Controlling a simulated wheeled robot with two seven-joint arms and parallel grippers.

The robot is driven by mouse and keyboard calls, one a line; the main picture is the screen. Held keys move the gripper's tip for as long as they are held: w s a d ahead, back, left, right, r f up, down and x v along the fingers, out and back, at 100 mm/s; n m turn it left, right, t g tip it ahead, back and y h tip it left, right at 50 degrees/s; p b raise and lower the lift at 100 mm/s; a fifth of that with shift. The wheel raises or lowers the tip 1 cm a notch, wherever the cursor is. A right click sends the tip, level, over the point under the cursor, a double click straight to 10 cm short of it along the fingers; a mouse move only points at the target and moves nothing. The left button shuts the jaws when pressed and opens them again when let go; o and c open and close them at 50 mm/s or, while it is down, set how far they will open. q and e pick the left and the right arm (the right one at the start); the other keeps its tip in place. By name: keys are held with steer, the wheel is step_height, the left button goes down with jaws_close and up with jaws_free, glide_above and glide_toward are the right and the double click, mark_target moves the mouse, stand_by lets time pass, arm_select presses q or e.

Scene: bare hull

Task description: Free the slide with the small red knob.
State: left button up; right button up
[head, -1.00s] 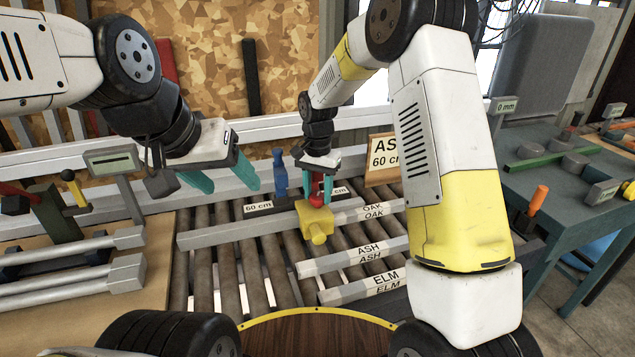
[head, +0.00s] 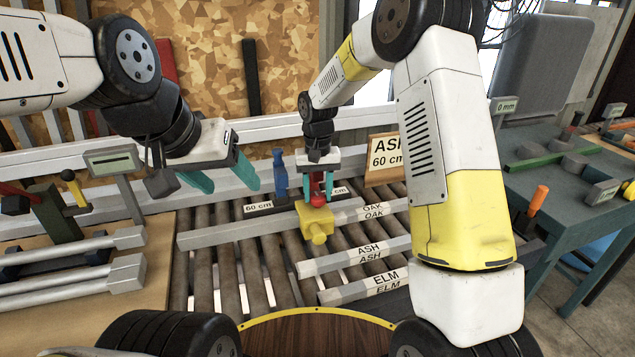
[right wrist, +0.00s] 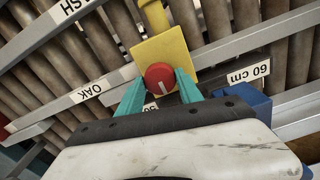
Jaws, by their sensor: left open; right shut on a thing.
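The small red knob (head: 317,188) sits on top of a yellow slide block (head: 316,222) on a rail over the rollers. My right gripper (head: 318,192) comes down from above with its teal fingers on either side of the knob and is shut on it. In the right wrist view the round red knob (right wrist: 160,76), with a pale line on its face, lies between the fingertips, with the yellow block (right wrist: 160,50) behind it. My left gripper (head: 228,180) is open and empty, left of the blue piece.
A blue upright piece (head: 280,172) stands just left of the knob, near a "60 cm" label. Bars marked OAK, ASH (head: 368,248) and ELM lie across the rollers. A sign (head: 386,160) reading ASH 60 cm stands behind. A bench with grey bars (head: 80,260) is at left.

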mark_target(318, 196)
stand_by(0.3)
steer(key=o, duration=1.4)
steer(key=shift+r, duration=0.15)
step_height(318, 196, up, 8)
steer(key=shift+f, duration=0.2)
